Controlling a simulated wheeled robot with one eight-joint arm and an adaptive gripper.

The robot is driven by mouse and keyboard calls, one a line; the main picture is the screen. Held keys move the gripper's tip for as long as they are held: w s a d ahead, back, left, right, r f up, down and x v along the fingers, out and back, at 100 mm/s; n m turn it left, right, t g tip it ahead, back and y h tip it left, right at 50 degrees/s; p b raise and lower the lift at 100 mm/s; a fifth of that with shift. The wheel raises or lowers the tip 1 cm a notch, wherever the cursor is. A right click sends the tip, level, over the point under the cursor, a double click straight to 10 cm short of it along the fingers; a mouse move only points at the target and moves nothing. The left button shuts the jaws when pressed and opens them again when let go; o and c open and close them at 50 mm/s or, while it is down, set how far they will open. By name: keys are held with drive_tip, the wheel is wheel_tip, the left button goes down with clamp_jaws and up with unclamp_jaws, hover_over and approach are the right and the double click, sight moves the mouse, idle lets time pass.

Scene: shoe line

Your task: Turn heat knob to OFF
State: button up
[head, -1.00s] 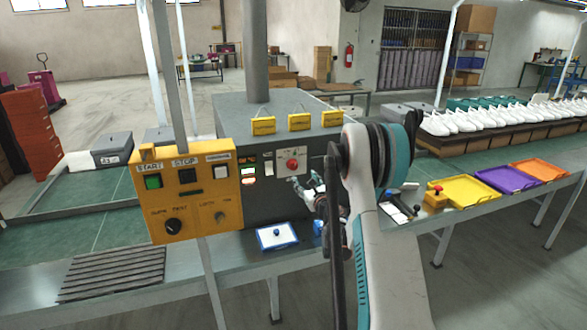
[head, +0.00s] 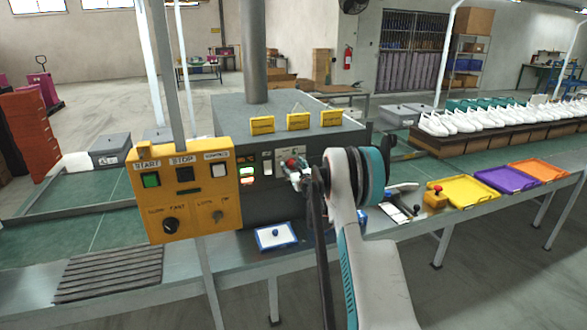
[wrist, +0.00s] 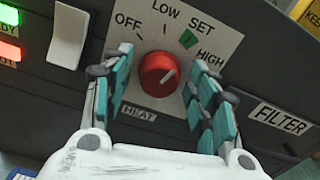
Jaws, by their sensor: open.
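The red heat knob (wrist: 158,73) sits on a pale plate marked OFF, LOW, SET and HIGH, with a green mark by SET.
A white rocker switch (wrist: 69,35) and lit green and red indicators are left of the knob. A FILTER label (wrist: 281,118) is at right. The yellow control box (head: 185,190) stands left of my arm. A blue-edged tray (head: 276,237) lies below the machine.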

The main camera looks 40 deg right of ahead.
drive_tip(key=c, duration=1.1)
drive_tip(key=shift+o, duration=0.2)
drive_tip(key=shift+n, duration=0.3)
drive_tip(key=n+b, duration=0.3)
drive_tip(key=n, duration=0.4)
drive_tip(key=shift+a+f, duration=0.1)
drive_tip(key=n+b, duration=0.1)
drive_tip(key=n, duration=0.3)
drive_tip(key=shift+n, duration=0.3)
drive_tip(key=shift+n+b, duration=0.45)
drive_tip(key=shift+n, duration=1.45)
drive_tip(key=shift+f, duration=0.1)
